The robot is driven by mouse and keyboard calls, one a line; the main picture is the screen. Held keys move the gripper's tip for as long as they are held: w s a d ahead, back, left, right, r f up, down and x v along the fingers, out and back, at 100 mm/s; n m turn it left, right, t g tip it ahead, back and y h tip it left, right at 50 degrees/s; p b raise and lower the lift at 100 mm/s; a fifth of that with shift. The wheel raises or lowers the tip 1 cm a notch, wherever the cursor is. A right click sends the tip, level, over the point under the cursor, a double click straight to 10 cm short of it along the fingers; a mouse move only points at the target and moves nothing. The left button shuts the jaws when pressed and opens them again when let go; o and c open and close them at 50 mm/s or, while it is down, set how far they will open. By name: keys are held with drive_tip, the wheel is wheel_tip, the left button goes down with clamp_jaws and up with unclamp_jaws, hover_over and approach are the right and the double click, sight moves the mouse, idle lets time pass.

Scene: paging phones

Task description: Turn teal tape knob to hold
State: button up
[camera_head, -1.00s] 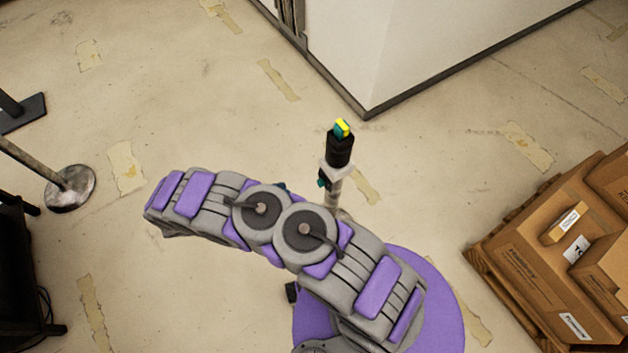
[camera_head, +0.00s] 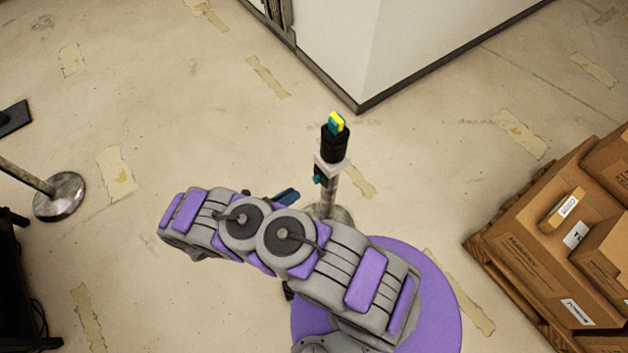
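A slim upright post (camera_head: 328,191) stands on the floor near the middle of the view. It carries a white block (camera_head: 331,165) and a black cylinder (camera_head: 334,144) above it. On top is a small teal and yellow piece (camera_head: 337,124). A small teal part (camera_head: 318,178) sticks out at the left side below the white block. I cannot tell which teal part is the tape knob. A dark blue piece (camera_head: 287,195) shows just behind my arm; I cannot tell what it belongs to. My purple and grey arm crosses below the post and hides its surroundings. My gripper is not visible.
Cardboard boxes (camera_head: 545,250) sit on a wooden pallet at the right. A white wall corner (camera_head: 360,60) stands behind the post. A round metal stand base (camera_head: 60,197) and a dark frame (camera_head: 15,290) are at the left. Floor around the post is clear.

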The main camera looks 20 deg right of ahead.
sight(315, 181)
drive_tip(key=b+x, duration=0.2)
drive_tip(key=x, duration=0.7)
drive_tip(key=shift+d, duration=0.4)
drive_tip(key=shift+c, duration=0.4)
drive_tip(key=c, duration=0.6)
